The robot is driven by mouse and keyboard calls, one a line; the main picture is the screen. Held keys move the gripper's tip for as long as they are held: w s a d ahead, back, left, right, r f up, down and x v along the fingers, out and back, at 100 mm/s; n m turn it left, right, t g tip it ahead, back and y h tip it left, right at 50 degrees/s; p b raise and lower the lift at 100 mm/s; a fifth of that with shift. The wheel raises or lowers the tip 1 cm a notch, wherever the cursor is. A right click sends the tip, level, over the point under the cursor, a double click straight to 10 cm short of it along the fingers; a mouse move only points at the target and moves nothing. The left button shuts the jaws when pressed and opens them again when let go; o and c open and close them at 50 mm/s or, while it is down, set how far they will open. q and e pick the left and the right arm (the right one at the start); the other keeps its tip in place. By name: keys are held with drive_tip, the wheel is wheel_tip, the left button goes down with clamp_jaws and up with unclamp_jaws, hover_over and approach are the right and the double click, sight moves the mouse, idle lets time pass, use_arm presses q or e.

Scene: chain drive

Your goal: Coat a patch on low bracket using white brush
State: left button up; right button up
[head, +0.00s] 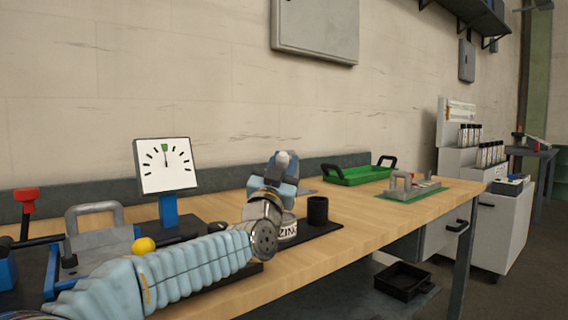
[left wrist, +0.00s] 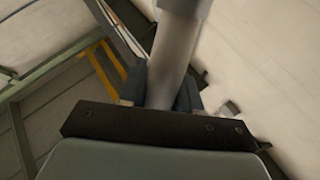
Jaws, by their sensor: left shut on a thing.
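My left gripper (head: 282,180) is raised over the bench, just above the can marked "ZINC" (head: 287,231). It is shut on a pale, rounded handle (head: 283,158), which looks like the white brush. In the left wrist view the handle (left wrist: 177,60) stands between the fingers (left wrist: 160,88). The bristles are hidden. A grey bracket-like part (head: 405,183) sits on a green base towards the right of the bench. Another grey arched part (head: 93,213) stands at the left. I cannot tell which is the low bracket. My right gripper is not in view.
A black cup (head: 317,210) stands beside the can on a dark mat (head: 322,229). A dial gauge (head: 164,166) and a yellow knob (head: 144,245) are at left. A green tray (head: 357,175) lies at the back. Bare wood lies between the mat and the grey part at right.

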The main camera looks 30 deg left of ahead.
use_arm(q)
drive_tip(key=shift+f+b, duration=0.9)
drive_tip(key=shift+b, duration=0.25)
idle(2.4)
drive_tip(key=shift+r+p, duration=2.4)
drive_tip(key=shift+r, duration=1.2)
